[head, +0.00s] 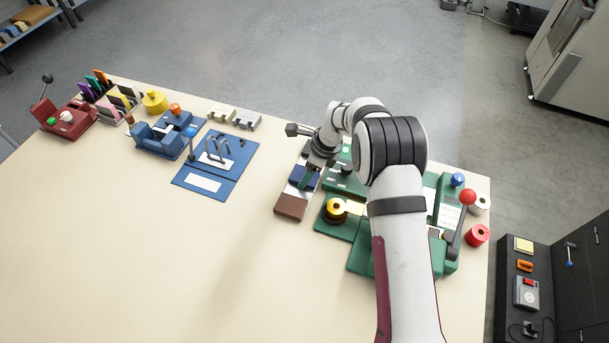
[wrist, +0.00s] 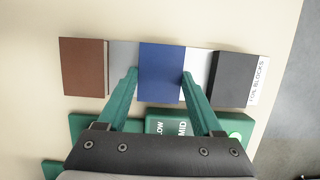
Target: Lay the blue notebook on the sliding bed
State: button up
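The blue notebook (wrist: 161,72) lies on a pale strip between a brown block and a dark block in the wrist view. In the head view the blue notebook (head: 300,184) is partly hidden by my gripper. My gripper (wrist: 160,73) is open, its green fingers on the left and right sides of the notebook. Whether the fingers touch it I cannot tell. In the head view my gripper (head: 306,180) points down over the strip. A green machine (head: 360,261) with flat plates stands to the right, partly hidden by my arm; I cannot tell which part is the sliding bed.
The brown block (wrist: 83,67) and dark block (wrist: 236,79) lie close on either side. A blue machine (head: 160,138) and red machine (head: 68,120) stand left. The table's (head: 150,250) front left is clear.

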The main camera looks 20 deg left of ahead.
jog(key=shift+r, duration=0.1)
jog(key=c, duration=0.5)
jog(key=shift+r, duration=3.7)
jog(key=w+d, duration=0.1)
jog(key=d, duration=0.3)
jog(key=w+d, duration=0.1)
jog(key=d, duration=0.4)
jog(key=w+d, duration=0.1)
jog(key=d, duration=0.4)
jog(key=shift+w+d+r, duration=0.1)
jog(key=shift+w+r, duration=0.25)
jog(key=d, duration=1.1)
jog(key=shift+s+d, duration=0.1)
jog(key=shift+d, duration=0.15)
jog(key=shift+a+f, duration=0.1)
jog(key=shift+f, duration=2.45)
